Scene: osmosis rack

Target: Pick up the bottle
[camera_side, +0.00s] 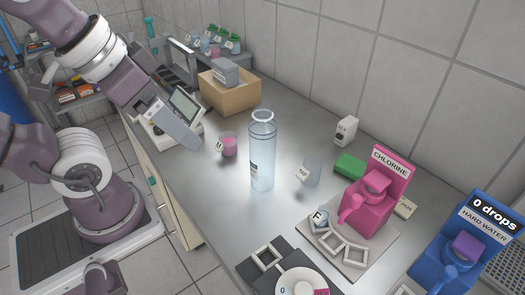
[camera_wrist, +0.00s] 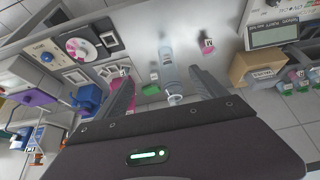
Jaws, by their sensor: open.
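The bottle (camera_side: 262,158) is a tall, clear bluish cylinder with a ring-shaped rim and a small label low on its side. It stands upright on the metal bench in the side view. My gripper (camera_side: 190,140) is up and to the left of it there, with one grey finger clearly visible and apart from the bottle. In the wrist view my gripper (camera_wrist: 161,76) shows both fingers spread, with nothing held. The bottle (camera_wrist: 169,72) appears between the fingers in that picture, seen at a slant, with its rim towards the camera.
A pink-filled beaker (camera_side: 229,147) stands left of the bottle and a clear beaker (camera_side: 311,173) right of it. A pink chlorine dispenser (camera_side: 371,200) and a blue hard-water dispenser (camera_side: 452,250) stand further right. A cardboard box (camera_side: 228,96) is behind. The tiled wall (camera_side: 350,60) bounds the bench.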

